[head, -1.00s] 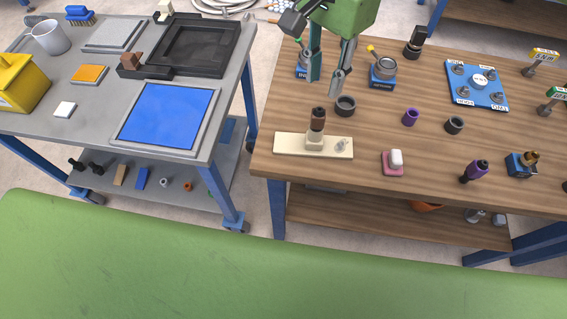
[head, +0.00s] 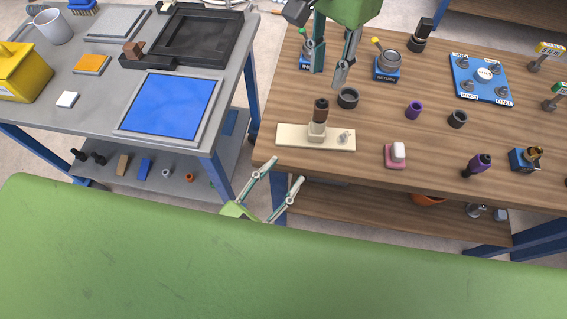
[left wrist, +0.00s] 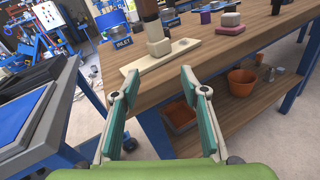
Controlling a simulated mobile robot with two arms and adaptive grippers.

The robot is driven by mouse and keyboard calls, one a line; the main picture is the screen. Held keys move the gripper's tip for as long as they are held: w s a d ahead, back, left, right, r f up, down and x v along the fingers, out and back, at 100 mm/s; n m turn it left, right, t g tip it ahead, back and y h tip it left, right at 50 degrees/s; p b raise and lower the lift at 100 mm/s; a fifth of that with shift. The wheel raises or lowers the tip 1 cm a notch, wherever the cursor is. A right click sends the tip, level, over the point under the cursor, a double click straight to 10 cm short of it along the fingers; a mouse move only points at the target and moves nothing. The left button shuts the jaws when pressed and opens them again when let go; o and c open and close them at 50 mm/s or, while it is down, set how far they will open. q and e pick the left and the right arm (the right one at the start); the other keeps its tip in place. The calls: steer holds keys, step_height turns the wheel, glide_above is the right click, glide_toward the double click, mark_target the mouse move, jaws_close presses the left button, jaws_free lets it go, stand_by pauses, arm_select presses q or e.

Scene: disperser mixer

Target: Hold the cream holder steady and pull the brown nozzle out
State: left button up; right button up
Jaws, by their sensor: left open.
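The cream holder (head: 292,138) lies on the wooden table near its front left edge, with a flat base and a raised block. The brown nozzle (head: 321,106) stands upright in the block. In the left wrist view, the holder (left wrist: 185,46) and the nozzle (left wrist: 149,12) are beyond my fingertips. My left gripper (head: 286,170) is open and empty in front of the table edge, apart from the holder; its two fingers also show in the left wrist view (left wrist: 158,76). My right gripper (head: 329,77) is open and empty, behind the nozzle and apart from it.
A dark ring (head: 348,98) stands behind the holder, and a pink block (head: 395,158) with a white top is to its right. The wooden table's front edge (left wrist: 175,85) is close to my left fingers. A grey table with a blue panel (head: 170,106) stands left across a gap.

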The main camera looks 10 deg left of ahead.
mark_target(314, 129)
steer(key=shift+w, duration=0.1)
arm_select(q)
steer(key=w+d+r, duration=0.1)
steer(key=w+d, duration=0.1)
steer(key=w, duration=0.2)
steer(key=w+d+r+n, duration=0.1)
steer(key=w+d, duration=0.1)
steer(key=w, duration=0.3)
steer(key=w+d+r+n, duration=0.1)
steer(key=w+d, duration=0.1)
steer(key=w, duration=0.2)
steer(key=shift+w+d+r+t, duration=0.15)
steer(key=shift+w+r+t, duration=0.1)
steer(key=shift+r+t, duration=0.05)
